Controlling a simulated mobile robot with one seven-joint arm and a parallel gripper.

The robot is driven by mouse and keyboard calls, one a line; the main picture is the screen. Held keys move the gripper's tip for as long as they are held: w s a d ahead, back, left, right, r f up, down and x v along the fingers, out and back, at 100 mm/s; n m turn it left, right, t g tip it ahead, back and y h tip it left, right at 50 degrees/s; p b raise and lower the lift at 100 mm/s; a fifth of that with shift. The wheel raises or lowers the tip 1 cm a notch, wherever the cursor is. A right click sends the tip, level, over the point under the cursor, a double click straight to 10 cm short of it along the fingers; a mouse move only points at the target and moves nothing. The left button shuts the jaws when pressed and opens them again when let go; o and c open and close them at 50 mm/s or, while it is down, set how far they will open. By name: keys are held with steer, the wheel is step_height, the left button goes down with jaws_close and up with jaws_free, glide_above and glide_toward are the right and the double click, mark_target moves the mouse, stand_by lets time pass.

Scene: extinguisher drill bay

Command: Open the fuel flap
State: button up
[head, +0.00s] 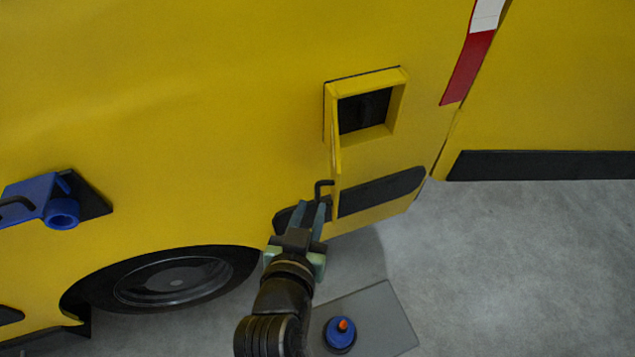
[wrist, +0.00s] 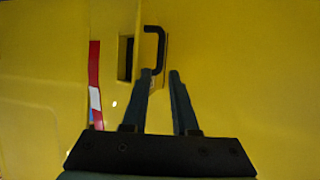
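The yellow fuel flap (head: 335,145) stands swung out from the vehicle side, seen nearly edge-on in the head view. Its dark square recess (head: 365,111) is uncovered. A black bar handle (head: 323,186) shows just above my fingertips; in the wrist view the handle (wrist: 160,48) is on the flap's face, with the recess (wrist: 125,58) to its left. My gripper (head: 314,205) is below the handle in the head view. In the wrist view my gripper (wrist: 160,73) has its fingers apart, with the left fingertip close to the handle's lower end. I cannot tell whether they touch.
A blue fitting (head: 45,203) juts from the vehicle side at the left, above a wheel (head: 172,282). A blue object with an orange top (head: 341,334) stands on a grey floor plate (head: 385,315). The floor at the right is clear.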

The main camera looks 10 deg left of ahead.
mark_target(317, 191)
steer(key=p+x, duration=0.1)
steer(key=x, duration=0.6)
steer(key=shift+w, duration=0.35)
jaws_close()
steer(key=shift+f, duration=0.1)
stand_by(1.0)
